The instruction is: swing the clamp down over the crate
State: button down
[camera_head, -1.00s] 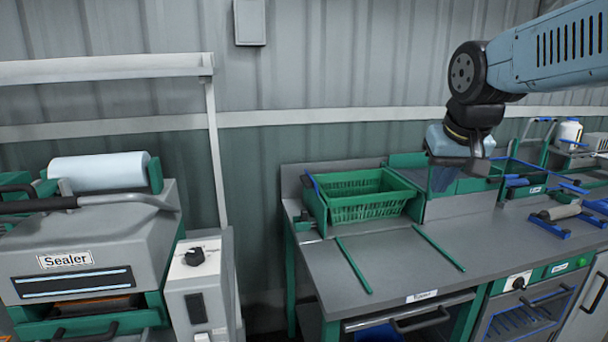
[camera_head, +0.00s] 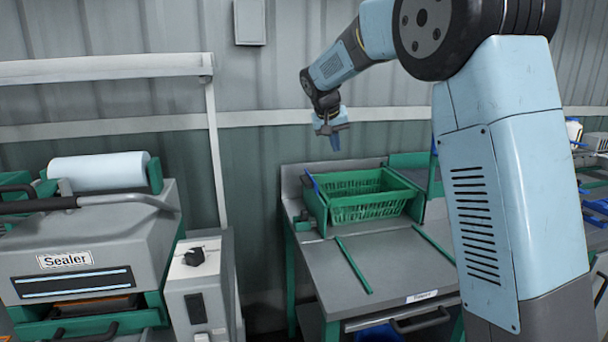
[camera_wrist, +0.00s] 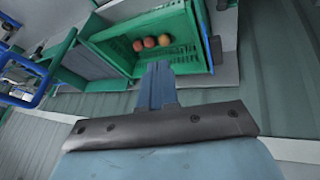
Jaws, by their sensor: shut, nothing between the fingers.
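The green crate (camera_head: 375,210) sits at the back left of the grey bench. A blue bar (camera_head: 316,188), apparently the clamp, stands tilted up at the crate's left end. It also seems to show as a blue strip (camera_wrist: 203,22) beside the crate in the wrist view. My gripper (camera_head: 335,143) hangs above the back left of the crate, clear of crate and bar. Its fingers (camera_wrist: 157,75) are together and empty.
Two green rails (camera_head: 354,266) lie on the bench's clear front surface. A corrugated wall (camera_head: 270,90) with a pale rail stands close behind my gripper. The sealer (camera_head: 85,240) stands to the left. My arm hides much of the bench's right side.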

aim_at(308, 179)
jog(key=w+a+f+t+h, duration=0.1)
jog(key=w+a+f, duration=0.3)
jog(key=a, duration=0.4)
jog(key=w+a+f+n, duration=0.1)
jog(key=w+a+f, duration=0.3)
jog(key=a, duration=0.5)
jog(key=shift+w+a+t+h, duration=0.2)
jog(key=shift+w+t+h, duration=0.2)
jog(key=shift+w, duration=0.05)
jog(key=shift+d+f, duration=0.1)
jog(key=shift+f, duration=0.05)
jog(key=x, duration=0.3)
jog(key=d+x, duration=0.1)
jog(key=x, duration=0.3)
jog(key=r+x, duration=0.1)
jog(key=x, duration=0.2)
jog(key=shift+w+d+f, duration=0.25)
jog(key=shift+d, duration=0.25)
jog(key=shift+w+d, duration=0.2)
jog(key=shift+d, duration=0.4)
jog(key=shift+d+r, duration=0.1)
jog(key=shift+d, duration=0.15)
